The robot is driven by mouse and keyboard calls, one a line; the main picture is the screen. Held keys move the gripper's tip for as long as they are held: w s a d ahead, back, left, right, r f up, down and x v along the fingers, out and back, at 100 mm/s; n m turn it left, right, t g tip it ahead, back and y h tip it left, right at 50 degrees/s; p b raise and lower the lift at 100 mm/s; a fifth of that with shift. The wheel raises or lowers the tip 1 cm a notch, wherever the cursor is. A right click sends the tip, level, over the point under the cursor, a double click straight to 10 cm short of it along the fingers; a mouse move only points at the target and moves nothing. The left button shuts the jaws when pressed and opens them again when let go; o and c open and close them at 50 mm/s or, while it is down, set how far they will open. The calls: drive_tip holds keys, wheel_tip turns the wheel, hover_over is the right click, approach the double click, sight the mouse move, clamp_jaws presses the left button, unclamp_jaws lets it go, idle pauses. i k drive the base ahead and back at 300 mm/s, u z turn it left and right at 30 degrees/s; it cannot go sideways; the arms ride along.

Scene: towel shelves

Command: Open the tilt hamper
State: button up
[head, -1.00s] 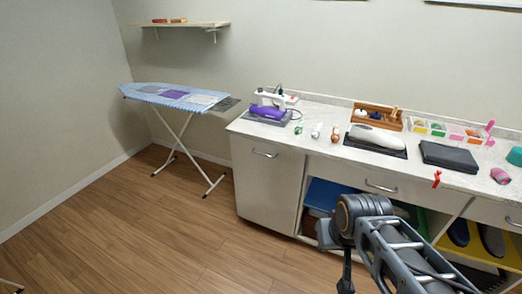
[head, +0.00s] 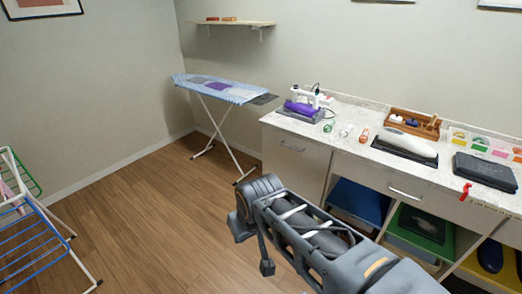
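My arm reaches in from the bottom right, in front of and below this front. My gripper (head: 265,262) seems to be the dark part pointing down at the arm's end, over the wooden floor. Its fingers cannot be made out clearly. It is apart from the handle.
The counter (head: 350,112) holds an iron, a sewing machine (head: 308,100) and a wooden box. Open cubbies with a blue bin (head: 358,202) lie below. An ironing board (head: 222,90) stands at the back. A drying rack (head: 35,225) is at left. Floor between is clear.

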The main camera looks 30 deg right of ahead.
sight(302, 167)
drive_tip(key=u, duration=0.15)
drive_tip(key=i, duration=1.95)
drive_tip(key=z, duration=1.5)
